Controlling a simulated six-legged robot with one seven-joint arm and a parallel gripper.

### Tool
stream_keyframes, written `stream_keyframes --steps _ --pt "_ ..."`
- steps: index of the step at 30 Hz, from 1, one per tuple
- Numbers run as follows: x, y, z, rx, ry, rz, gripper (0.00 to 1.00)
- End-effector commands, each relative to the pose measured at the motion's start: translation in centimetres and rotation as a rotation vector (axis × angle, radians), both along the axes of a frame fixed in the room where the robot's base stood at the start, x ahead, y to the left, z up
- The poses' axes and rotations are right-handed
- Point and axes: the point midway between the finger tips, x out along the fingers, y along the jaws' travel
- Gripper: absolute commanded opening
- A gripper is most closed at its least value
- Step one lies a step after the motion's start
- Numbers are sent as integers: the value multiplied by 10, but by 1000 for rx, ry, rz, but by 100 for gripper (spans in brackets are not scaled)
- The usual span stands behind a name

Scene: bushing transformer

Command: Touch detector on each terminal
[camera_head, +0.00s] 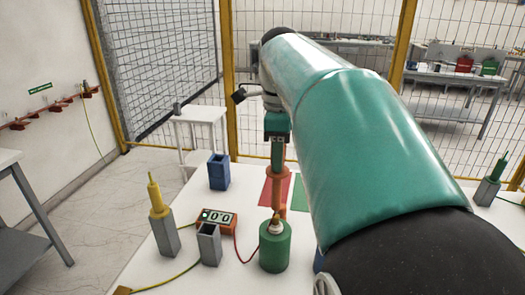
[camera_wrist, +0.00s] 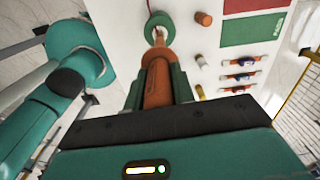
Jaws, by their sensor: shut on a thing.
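My gripper (camera_head: 278,145) is shut on an orange detector (camera_head: 278,190) and points it down. The detector also shows between the dark green fingers in the wrist view (camera_wrist: 157,85). Below it stands a green cylinder (camera_head: 275,250) with a pale terminal on top (camera_head: 275,226). The detector's lower end is right at this terminal; whether they touch is hard to tell. In the wrist view the tip is over the cylinder's round top (camera_wrist: 150,22). A meter (camera_head: 217,218) reads about 0.0, and a red wire runs from it toward the cylinder.
On the white table are a blue open box (camera_head: 219,172), an empty grey holder (camera_head: 208,244) and a yellow rod in a grey holder (camera_head: 158,205). The wrist view shows an orange cylinder (camera_wrist: 203,18) and several small parts at right. Red and green patches (camera_wrist: 255,30) lie beyond.

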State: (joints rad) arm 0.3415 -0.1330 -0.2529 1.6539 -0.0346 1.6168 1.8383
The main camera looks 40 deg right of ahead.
Motion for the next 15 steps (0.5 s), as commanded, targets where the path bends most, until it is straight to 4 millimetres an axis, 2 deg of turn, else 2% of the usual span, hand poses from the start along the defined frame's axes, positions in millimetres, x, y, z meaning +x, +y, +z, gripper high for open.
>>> stream_keyframes --steps 15 --pt "0 0 -5 -1 -1 0 2"
